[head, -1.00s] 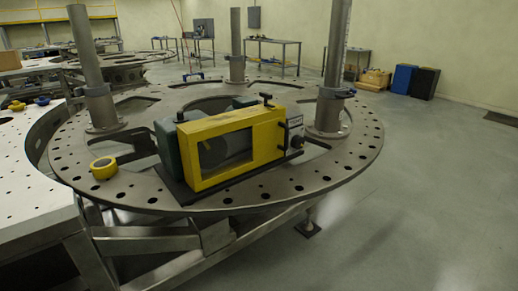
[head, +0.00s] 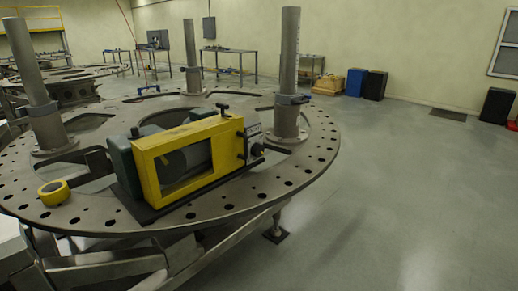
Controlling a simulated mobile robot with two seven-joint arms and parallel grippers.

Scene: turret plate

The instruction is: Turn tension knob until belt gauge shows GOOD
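A machine with a yellow frame (head: 152,178) and a dark window sits on a black base on the round metal turret plate (head: 95,222), near its front edge. On the machine's right end is a grey panel (head: 253,135) with small markings that I cannot read. A small dark knob (head: 257,150) sticks out at that end, below the panel. Another dark knob (head: 222,107) stands on top of the machine. I cannot make out the belt gauge's reading. Neither of my grippers is in view.
Three upright metal posts rise from the plate; the right one (head: 289,75) stands just behind the panel end. A yellow tape roll (head: 54,193) lies at the left. The floor (head: 400,190) to the right is clear. Blue and black bins stand by the wall.

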